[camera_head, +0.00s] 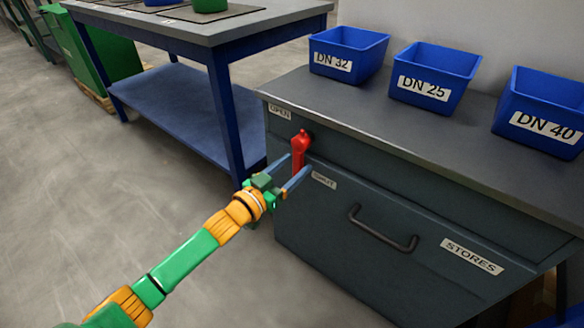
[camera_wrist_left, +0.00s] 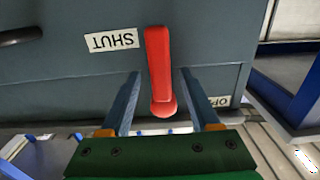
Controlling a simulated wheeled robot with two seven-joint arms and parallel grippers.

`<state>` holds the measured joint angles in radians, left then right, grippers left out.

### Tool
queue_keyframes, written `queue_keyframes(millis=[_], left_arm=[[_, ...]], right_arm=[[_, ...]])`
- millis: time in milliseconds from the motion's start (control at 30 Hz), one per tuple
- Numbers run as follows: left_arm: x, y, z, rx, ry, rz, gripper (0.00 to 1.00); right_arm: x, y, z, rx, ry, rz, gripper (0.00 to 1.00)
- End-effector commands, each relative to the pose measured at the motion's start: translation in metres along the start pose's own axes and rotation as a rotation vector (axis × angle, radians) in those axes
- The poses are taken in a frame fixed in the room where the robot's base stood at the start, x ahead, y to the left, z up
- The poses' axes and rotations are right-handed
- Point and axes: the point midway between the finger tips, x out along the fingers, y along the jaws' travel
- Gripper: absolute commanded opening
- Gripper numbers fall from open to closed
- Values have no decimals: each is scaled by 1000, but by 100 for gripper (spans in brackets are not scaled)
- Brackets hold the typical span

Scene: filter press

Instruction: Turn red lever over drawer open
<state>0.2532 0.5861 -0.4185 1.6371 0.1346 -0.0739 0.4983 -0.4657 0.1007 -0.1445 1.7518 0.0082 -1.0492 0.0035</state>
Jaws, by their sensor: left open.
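The red lever (camera_head: 300,146) is on the dark grey cabinet front, at its upper left. Its arm hangs downward from the round pivot end, beside the SHUT label (camera_head: 323,180); the OPEN label (camera_head: 279,112) is above and to the left. My left gripper (camera_head: 296,165) is open, with one finger on each side of the lever. In the left wrist view, the lever (camera_wrist_left: 158,60) stands between the two spread fingers (camera_wrist_left: 160,74), with visible gaps on both sides. The drawer front with its black handle (camera_head: 382,232) is below and to the right of the lever. My right gripper is out of view.
Blue bins (camera_head: 347,54) stand on the cabinet top (camera_head: 400,125). A STORES label (camera_head: 471,256) is on the drawer front. A blue-legged workbench (camera_head: 225,110) stands close to the left of the cabinet. The floor (camera_head: 110,180) in front is clear.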

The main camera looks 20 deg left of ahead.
Motion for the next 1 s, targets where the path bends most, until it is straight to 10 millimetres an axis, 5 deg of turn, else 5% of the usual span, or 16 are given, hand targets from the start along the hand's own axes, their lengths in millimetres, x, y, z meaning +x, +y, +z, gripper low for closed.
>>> queue_keyframes(millis=[33, 233, 1000], left_arm=[[0, 0, 0, 0, 0, 0, 54], [0, 0, 0, 0, 0, 0, 0], [0, 0, 0, 0, -1, 0, 0]], right_arm=[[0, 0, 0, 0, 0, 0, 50], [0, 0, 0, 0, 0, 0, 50], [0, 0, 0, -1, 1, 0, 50]])
